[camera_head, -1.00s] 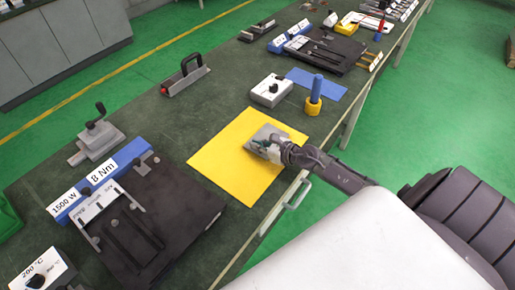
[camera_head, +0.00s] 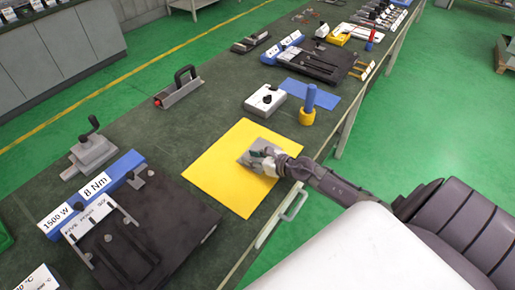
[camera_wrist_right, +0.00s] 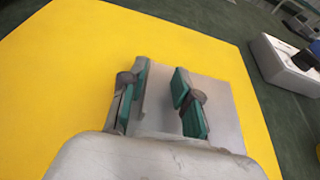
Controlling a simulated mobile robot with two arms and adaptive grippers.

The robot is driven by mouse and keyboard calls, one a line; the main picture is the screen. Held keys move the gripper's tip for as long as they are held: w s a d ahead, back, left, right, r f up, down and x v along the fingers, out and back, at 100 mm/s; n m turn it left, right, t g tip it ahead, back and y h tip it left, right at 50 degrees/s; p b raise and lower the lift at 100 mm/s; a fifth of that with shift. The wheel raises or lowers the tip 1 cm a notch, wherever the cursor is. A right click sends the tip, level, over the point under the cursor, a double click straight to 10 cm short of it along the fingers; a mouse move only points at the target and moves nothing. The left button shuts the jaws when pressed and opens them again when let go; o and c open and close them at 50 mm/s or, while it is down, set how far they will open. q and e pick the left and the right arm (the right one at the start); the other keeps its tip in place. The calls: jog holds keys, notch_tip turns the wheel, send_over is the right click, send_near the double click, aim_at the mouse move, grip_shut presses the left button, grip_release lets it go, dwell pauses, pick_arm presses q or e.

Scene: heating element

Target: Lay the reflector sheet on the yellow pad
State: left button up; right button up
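The yellow pad (camera_head: 217,178) lies flat on the green bench top near its front edge. The reflector sheet (camera_head: 247,157), a thin grey metal plate, is over the right part of the pad and looks flat on it. In the right wrist view the sheet (camera_wrist_right: 222,98) shows beneath and between the fingers, with yellow around it. My right gripper (camera_head: 264,160) is right above the sheet. Its two teal-padded fingers (camera_wrist_right: 160,102) stand apart, with a clear gap between them. A raised grey strip shows beside the left finger. My left gripper is not in view.
A white box with a black knob (camera_head: 265,100) and a blue peg in a yellow base (camera_head: 308,105) stand beyond the pad. A black fixture plate (camera_head: 165,235) with a blue labelled block lies at left. A bench handle (camera_head: 294,205) sticks out in front.

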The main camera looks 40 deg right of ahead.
jog(key=v, duration=1)
jog(key=shift+s+b, duration=0.2)
jog(key=shift+b, duration=0.2)
jog(key=shift+v, duration=0.9)
jog(key=shift+r, duration=0.2)
jog(key=shift+w, duration=0.1)
